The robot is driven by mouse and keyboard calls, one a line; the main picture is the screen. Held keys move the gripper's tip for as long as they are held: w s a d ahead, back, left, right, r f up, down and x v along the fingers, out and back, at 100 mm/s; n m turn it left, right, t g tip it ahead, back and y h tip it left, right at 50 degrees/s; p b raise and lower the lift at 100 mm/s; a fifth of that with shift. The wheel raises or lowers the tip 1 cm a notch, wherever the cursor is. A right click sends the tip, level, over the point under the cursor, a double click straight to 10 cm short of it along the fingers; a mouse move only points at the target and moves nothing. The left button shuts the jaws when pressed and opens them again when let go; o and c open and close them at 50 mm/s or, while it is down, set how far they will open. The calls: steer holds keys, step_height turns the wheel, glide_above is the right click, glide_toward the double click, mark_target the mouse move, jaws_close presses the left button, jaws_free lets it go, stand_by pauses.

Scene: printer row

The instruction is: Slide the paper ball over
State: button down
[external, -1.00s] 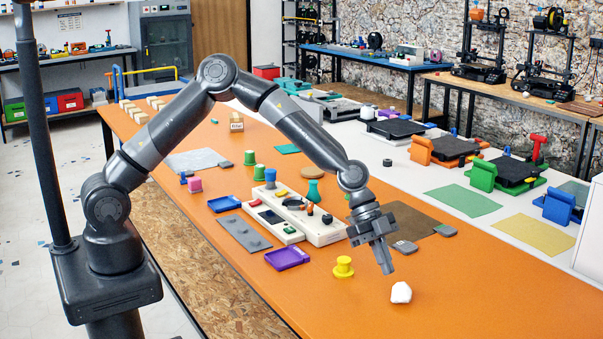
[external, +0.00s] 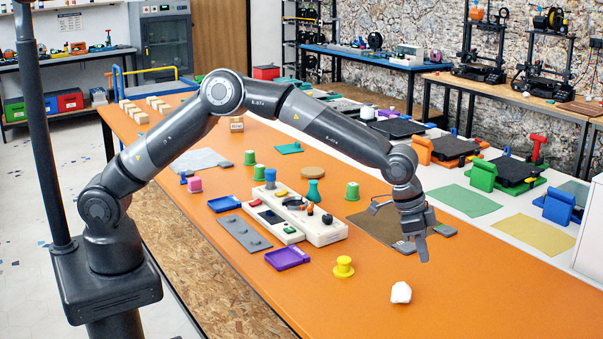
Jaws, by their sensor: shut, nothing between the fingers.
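The paper ball (external: 401,292) is a small crumpled white lump on the orange table top (external: 480,300), near its front right part. My gripper (external: 424,258) points down above the table, behind the ball and slightly to its right in the external view. The fingers look shut with nothing between them. A gap shows between the fingertips and the ball, so they look apart. The exact height of the fingertips over the table is hard to tell.
A yellow spool-like piece (external: 343,267) stands left of the ball. A purple tray (external: 287,259) and a cream panel (external: 325,232) lie farther left. A brown mat (external: 372,226) and grey pieces (external: 404,247) lie near my gripper. The orange surface right of the ball is clear.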

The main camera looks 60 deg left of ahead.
mark_target(406, 286)
steer(key=x, duration=0.9)
steer(key=shift+w+f, duration=0.1)
steer(key=shift+f, duration=0.4)
steer(key=shift+s+a+r, duration=0.15)
steer(key=shift+s+a, duration=1.15)
steer(key=shift+a, duration=0.05)
steer(key=shift+s+a, duration=1.05)
steer(key=shift+a, duration=0.15)
steer(key=shift+s+a, duration=1.05)
steer(key=shift+a, duration=0.15)
steer(key=shift+d, duration=0.1)
steer(key=w+d, duration=0.2)
steer(key=d, duration=0.1)
steer(key=shift+w, duration=0.35)
steer(key=v, duration=1)
